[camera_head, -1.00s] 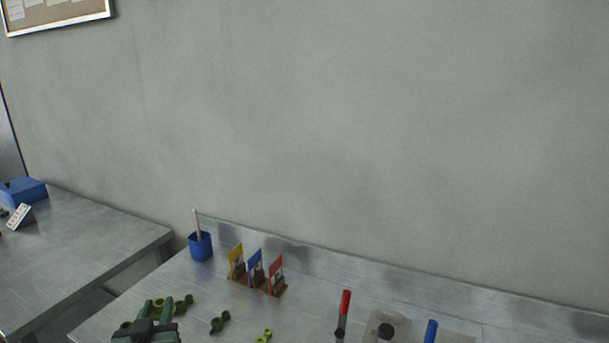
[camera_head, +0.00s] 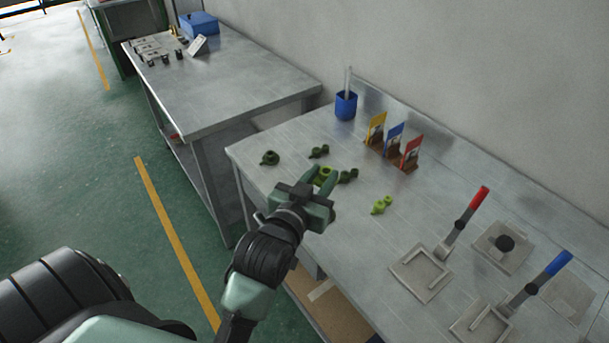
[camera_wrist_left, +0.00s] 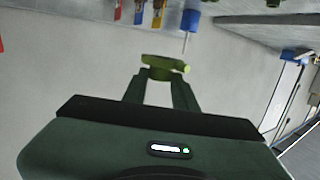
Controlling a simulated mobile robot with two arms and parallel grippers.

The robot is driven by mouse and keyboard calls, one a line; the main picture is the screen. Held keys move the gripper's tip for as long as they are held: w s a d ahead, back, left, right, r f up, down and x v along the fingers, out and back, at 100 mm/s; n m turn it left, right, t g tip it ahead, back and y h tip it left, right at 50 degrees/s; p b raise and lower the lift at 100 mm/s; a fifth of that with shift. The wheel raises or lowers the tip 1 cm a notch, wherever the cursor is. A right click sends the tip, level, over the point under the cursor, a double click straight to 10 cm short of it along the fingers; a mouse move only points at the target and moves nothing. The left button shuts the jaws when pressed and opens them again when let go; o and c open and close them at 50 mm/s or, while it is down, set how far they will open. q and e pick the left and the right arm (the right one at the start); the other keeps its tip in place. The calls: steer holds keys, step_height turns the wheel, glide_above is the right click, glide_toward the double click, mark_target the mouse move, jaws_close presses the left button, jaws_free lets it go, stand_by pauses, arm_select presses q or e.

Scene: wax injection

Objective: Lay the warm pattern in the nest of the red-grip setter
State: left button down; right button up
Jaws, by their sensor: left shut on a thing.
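My left gripper (camera_head: 327,178) is shut on a yellow-green wax pattern (camera_head: 322,175) above the bench's left part. In the left wrist view the pattern (camera_wrist_left: 165,66) sits crosswise between the fingertips. The red-grip setter (camera_head: 471,209) is at the right, its lever slanting up; its pale square nest plate (camera_head: 421,274) lies at the lever's foot, away from the gripper and looking empty. A blue-grip setter (camera_head: 548,273) with a similar plate stands farther right. My right gripper is not in view.
Dark green patterns (camera_head: 270,158) (camera_head: 319,151) (camera_head: 348,176) and a bright green one (camera_head: 381,205) lie on the bench near the gripper. Yellow, blue and red cards (camera_head: 411,152) stand behind, beside a blue cup (camera_head: 346,106). A plate with a black knob (camera_head: 504,243) lies between the setters.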

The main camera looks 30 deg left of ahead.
arm_select(q)
steer(key=w+a+r+n+g+y, duration=0.1)
steer(key=w+a+n+y, duration=0.2)
steer(key=w+a, duration=0.7)
steer(key=a+y, duration=0.1)
steer(key=a, duration=0.2)
steer(key=shift+w+a+y, duration=0.15)
steer(key=shift+a+y, duration=0.15)
steer(key=shift+a, duration=0.05)
step_height(320, 180, down, 20)
steer(key=shift+r+p, duration=0.15)
steer(key=shift+p, duration=0.45)
steer(key=c, duration=1.1)
jaws_free()
